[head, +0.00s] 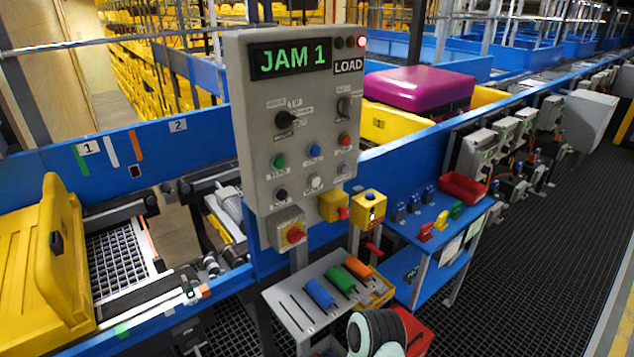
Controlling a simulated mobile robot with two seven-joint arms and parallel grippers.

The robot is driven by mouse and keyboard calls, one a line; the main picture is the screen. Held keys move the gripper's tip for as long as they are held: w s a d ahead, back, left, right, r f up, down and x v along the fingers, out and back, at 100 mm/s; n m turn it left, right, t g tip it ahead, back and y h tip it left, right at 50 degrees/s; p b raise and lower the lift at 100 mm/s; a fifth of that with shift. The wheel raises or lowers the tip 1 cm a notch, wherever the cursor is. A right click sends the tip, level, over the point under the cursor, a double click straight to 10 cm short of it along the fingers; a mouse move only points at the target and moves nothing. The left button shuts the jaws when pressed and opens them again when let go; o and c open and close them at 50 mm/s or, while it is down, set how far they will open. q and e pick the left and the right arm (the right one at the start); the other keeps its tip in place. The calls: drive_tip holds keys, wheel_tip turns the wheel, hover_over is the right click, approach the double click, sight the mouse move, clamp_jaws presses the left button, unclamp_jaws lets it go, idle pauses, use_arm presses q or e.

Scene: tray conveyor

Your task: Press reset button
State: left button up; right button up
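A grey control panel (255,135) stands upright near the centre of the head view. Its display (291,59) reads "JAM 1" in green, with a "LOAD" label beneath its right end. A red lamp (361,42) glows at the top right. The panel carries a green button (279,161), a blue button (314,150), a red button (345,139), a white button (315,182) and dark ones. The small labels are too blurred to tell which is reset. Two dark rotary knobs sit above the buttons.
A red emergency stop (293,234) on a yellow-grey box sits below the panel. A slotted tool shelf (290,307) juts out below. A yellow tray (42,262) is on the conveyor at left. A magenta suitcase (420,88) lies behind the panel. The grating floor at right is clear.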

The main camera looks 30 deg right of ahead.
clamp_jaws()
idle(1.4)
